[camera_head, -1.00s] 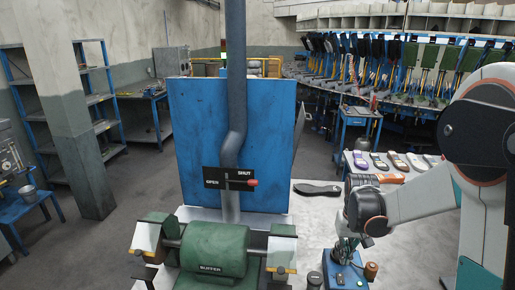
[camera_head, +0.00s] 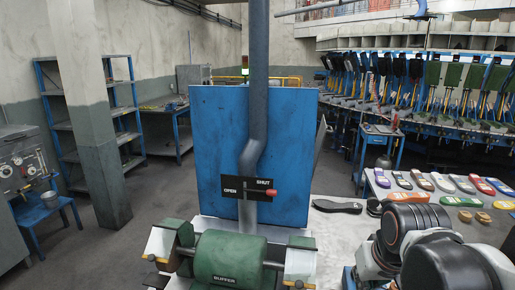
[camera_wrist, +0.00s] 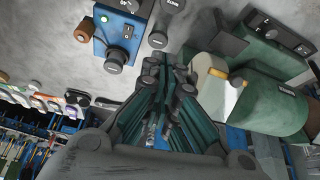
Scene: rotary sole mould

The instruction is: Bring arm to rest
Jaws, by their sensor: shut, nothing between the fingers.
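My gripper (camera_wrist: 172,75) shows in the wrist view with its dark fingers together and nothing between them. It hangs over the grey bench top, between a blue control box (camera_wrist: 124,32) at the upper left and the green buffer (camera_wrist: 268,98) at the right. No contact with either can be made out. In the head view my arm (camera_head: 420,245) is folded low at the bottom right corner, with dark round joints near the camera. The gripper itself is hidden there behind the arm or out of frame.
The green buffer (camera_head: 232,258) stands in front of a blue panel (camera_head: 218,150) with a grey pipe (camera_head: 259,80) and an OPEN/SHUT lever (camera_head: 262,193). A black sole (camera_head: 336,206) lies on the bench beside it. Several coloured shoes or soles (camera_head: 443,183) lie at the right.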

